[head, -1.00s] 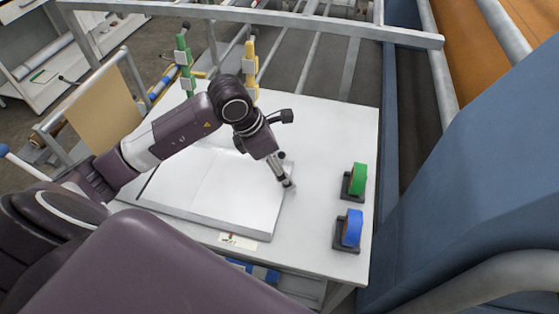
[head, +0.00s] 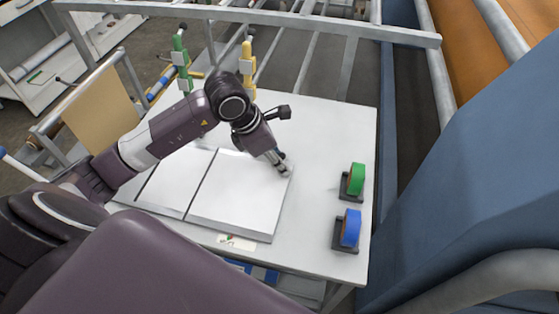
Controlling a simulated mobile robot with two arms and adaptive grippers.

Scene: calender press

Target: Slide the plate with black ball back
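A flat white plate (head: 236,200) lies on the white table (head: 325,130), with a dark gap along its left side. A second white panel (head: 180,185) lies left of that gap. My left gripper (head: 282,168) points down at the plate's far right corner. A small black round shape (head: 281,155) shows right beside the fingers, partly hidden by them; I cannot tell whether they touch or hold it. The finger opening is too small to make out. My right gripper is not in view.
Green (head: 183,62) and yellow (head: 247,62) posts stand behind the table. A metal rail (head: 330,23) crosses behind. Table space right of the plate is clear.

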